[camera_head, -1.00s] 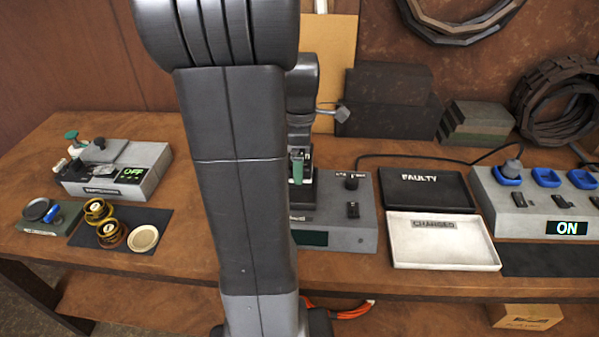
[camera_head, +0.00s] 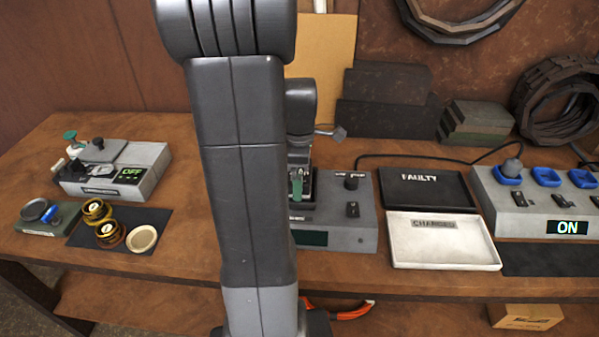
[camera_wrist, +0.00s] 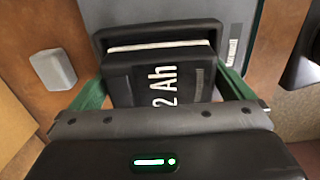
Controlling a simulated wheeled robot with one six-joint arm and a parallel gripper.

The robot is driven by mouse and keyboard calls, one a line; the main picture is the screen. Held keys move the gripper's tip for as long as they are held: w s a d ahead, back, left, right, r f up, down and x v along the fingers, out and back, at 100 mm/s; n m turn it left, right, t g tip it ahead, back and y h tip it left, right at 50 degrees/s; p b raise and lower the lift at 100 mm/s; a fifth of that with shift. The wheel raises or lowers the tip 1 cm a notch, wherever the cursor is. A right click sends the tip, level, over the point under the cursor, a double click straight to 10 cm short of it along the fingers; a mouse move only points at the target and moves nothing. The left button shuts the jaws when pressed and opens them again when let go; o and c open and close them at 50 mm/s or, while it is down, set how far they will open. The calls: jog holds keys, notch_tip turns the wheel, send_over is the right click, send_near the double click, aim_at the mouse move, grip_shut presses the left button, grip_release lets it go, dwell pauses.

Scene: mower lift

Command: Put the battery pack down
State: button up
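The battery pack (camera_wrist: 125,82) is a dark block marked "2 Ah" with a pale stripe across its far end, seen in the wrist view. My gripper (camera_wrist: 163,80) has its green fingers along both sides of the pack and appears shut on it. The pack is at a black-rimmed bay (camera_wrist: 98,42) on a grey unit; whether it is fully seated I cannot tell. In the head view my gripper (camera_head: 297,184) is over the middle grey unit (camera_head: 345,236), and my arm hides most of the pack and the unit's left side.
A black tray marked "FAULTY" (camera_head: 428,204) and a white tray marked "CHARGED" (camera_head: 440,256) lie right of the unit. Further right is a grey box reading "ON" (camera_head: 520,220). At left are a box reading "OFF" (camera_head: 148,165) and brass-coloured parts (camera_head: 108,235).

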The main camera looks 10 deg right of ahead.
notch_tip(320, 180, up, 13)
jog(key=shift+p, duration=0.45)
jog(key=shift+f, duration=0.2)
notch_tip(320, 180, down, 12)
jog(key=shift+f+b, duration=0.15)
jog(key=shift+b, duration=0.2)
jog(key=shift+r, duration=0.85)
